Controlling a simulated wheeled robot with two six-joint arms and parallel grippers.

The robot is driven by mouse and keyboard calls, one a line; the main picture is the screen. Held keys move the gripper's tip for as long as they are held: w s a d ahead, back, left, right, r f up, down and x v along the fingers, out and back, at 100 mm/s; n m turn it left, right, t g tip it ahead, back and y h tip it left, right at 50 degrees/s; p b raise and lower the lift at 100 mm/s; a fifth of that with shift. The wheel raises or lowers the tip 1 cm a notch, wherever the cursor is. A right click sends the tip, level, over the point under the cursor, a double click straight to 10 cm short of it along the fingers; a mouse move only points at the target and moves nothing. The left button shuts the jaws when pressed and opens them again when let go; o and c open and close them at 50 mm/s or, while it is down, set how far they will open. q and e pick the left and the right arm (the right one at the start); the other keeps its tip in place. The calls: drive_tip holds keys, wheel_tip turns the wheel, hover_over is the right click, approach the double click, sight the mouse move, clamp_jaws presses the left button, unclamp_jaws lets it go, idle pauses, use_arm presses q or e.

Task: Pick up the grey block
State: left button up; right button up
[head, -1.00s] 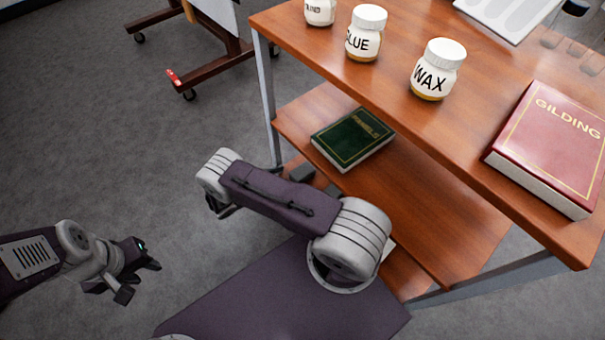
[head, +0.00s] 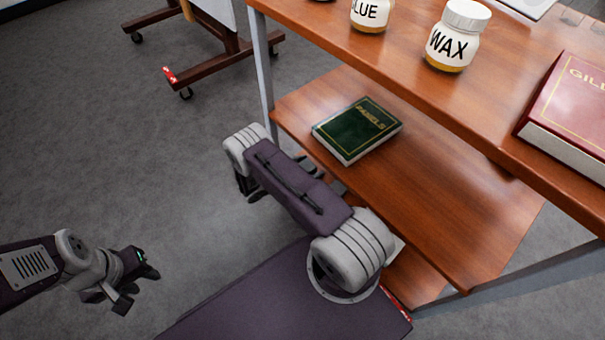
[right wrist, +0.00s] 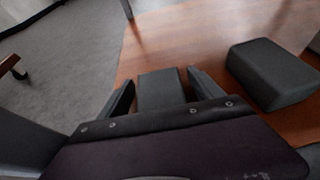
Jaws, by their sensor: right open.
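In the right wrist view a dark grey block (right wrist: 160,90) lies on a brown wooden surface, between the two fingers of my right gripper (right wrist: 162,88). The fingers are open, one on each side of it; I cannot tell whether they touch it. A second, larger-looking dark grey block (right wrist: 270,75) lies to the right, outside the fingers. In the head view my right forearm largely hides the blocks and the right fingers, beside the lower shelves. My left gripper (head: 138,288) is open and empty over the grey floor at the left.
A green book (head: 358,130) lies on the middle shelf (head: 440,200). On the table top above are a WAX jar (head: 454,40), a GLUE jar (head: 370,14) and a red book (head: 570,115). A metal table leg (head: 264,75) stands behind my right wrist. Open floor (head: 90,150) lies left.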

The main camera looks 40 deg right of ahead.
sight(308, 165)
drive_tip(key=c, duration=1.4)
drive_tip(key=shift+r, duration=0.25)
wheel_tip(308, 165, up, 4)
drive_tip(key=p, duration=0.3)
drive_tip(key=shift+f+p, duration=0.25)
drive_tip(key=shift+p, duration=0.15)
drive_tip(key=s+a+p, duration=0.1)
drive_tip(key=a+p, duration=0.2)
drive_tip(key=a, duration=1.5)
drive_tip(key=shift+f+p, duration=0.2)
drive_tip(key=shift+p, duration=0.2)
